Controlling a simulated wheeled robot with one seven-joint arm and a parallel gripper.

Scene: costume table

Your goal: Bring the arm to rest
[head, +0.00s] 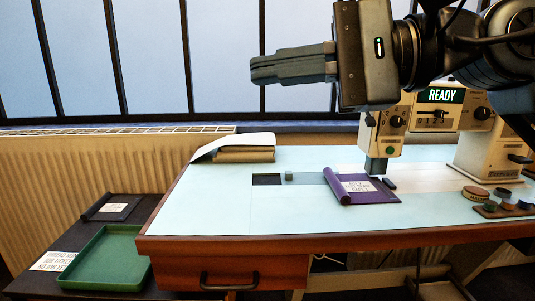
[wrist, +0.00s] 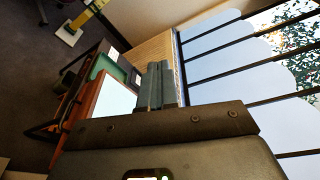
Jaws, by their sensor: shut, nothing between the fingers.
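My gripper (head: 252,70) is up in the air above the table in the head view, pointing left in front of the window. Its fingers are together and hold nothing. The gripper also shows in the wrist view (wrist: 158,68), with the fingers side by side and the window to the right. My dark arm comes in from the upper right of the head view. The gripper touches nothing on the table (head: 210,208).
A machine (head: 480,150) with a lit READY sign stands at the right, below my arm. A purple folded cloth (head: 375,193) lies under its head. Rolled cloth (head: 245,153) lies at the back. A green tray (head: 112,262) sits on a lower dark stand at left. The air left of the gripper is clear.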

